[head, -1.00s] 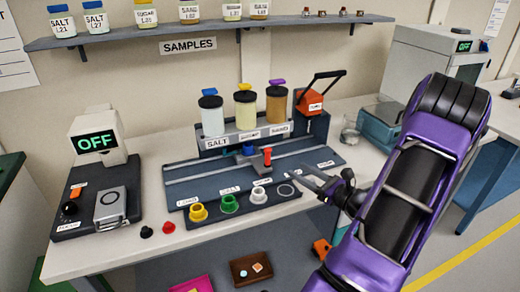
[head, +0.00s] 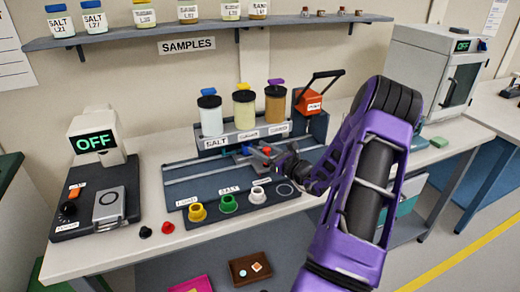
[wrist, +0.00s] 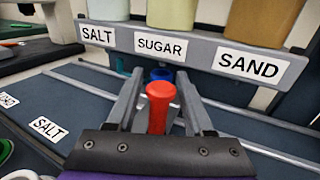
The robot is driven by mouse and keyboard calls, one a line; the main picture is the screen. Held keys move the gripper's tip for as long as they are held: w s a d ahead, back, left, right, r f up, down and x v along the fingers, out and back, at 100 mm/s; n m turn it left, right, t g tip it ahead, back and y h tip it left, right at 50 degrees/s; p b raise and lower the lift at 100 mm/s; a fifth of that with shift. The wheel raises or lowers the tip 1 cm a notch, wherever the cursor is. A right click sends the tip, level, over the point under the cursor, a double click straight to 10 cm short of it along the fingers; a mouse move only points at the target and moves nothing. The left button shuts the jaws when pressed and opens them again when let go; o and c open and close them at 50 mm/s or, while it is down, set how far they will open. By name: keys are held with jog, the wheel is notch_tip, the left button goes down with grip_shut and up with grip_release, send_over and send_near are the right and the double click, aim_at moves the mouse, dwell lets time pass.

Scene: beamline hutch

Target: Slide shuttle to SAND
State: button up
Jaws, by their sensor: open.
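The shuttle is on the dark rail bed (head: 205,180), with a red-topped handle (wrist: 160,92) and a blue cup (wrist: 162,73) behind it. In the wrist view the cup is under the SUGAR label (wrist: 160,46); the SAND label (wrist: 249,64) is to its right and the SALT label (wrist: 97,34) to its left. My gripper (head: 258,152) is at the shuttle, with its open fingers (wrist: 160,75) on either side of the red handle. Whether they touch it I cannot tell. In the head view my gripper partly hides the shuttle.
Three jars stand above the labels, the SAND one (head: 276,103) on the right. The rail looks clear toward SAND.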

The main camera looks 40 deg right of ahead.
jog(key=shift+w, duration=0.2)
grip_shut()
dwell(1.3)
